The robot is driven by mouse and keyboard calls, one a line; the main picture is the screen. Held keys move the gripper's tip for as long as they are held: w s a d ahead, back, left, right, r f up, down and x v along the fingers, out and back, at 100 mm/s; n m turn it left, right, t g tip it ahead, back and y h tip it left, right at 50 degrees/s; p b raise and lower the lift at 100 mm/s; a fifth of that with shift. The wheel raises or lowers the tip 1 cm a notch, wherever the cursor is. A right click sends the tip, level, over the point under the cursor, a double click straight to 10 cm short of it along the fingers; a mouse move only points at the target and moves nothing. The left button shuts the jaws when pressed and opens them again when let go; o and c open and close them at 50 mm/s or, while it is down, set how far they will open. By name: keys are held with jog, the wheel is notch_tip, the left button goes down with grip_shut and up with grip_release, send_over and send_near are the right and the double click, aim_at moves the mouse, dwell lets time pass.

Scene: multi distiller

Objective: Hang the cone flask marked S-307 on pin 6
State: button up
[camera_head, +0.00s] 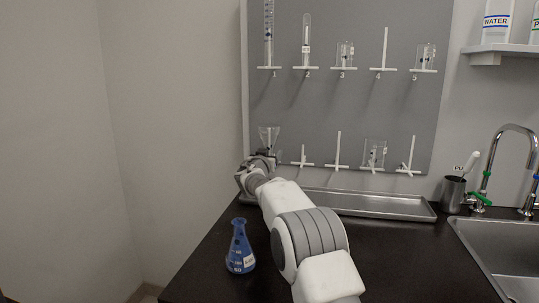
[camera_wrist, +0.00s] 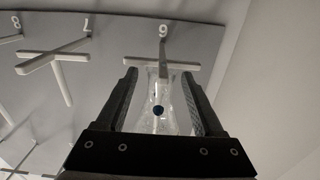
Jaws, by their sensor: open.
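A clear, empty cone flask (camera_head: 269,133) is upside down on pin 6 at the lower left of the grey pegboard. My gripper (camera_head: 258,163) is open around the flask, at the board; whether a finger touches the glass I cannot tell. No S-307 marking is readable on it.
A blue-filled cone flask (camera_head: 240,252) with a white label stands on the black counter, left of my arm. Glassware hangs on several other pins of the pegboard (camera_head: 350,105). A metal tray (camera_head: 365,205) lies below the board. A sink (camera_head: 490,245) is at right.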

jog(key=shift+s, duration=0.1)
jog(key=shift+s+a+b, duration=0.2)
jog(key=shift+s+b, duration=0.2)
jog(key=shift+s, duration=0.15)
jog(key=s+a+b, duration=0.2)
jog(key=s+a, duration=0.1)
jog(key=s, duration=1.3)
jog(key=shift+b, duration=0.3)
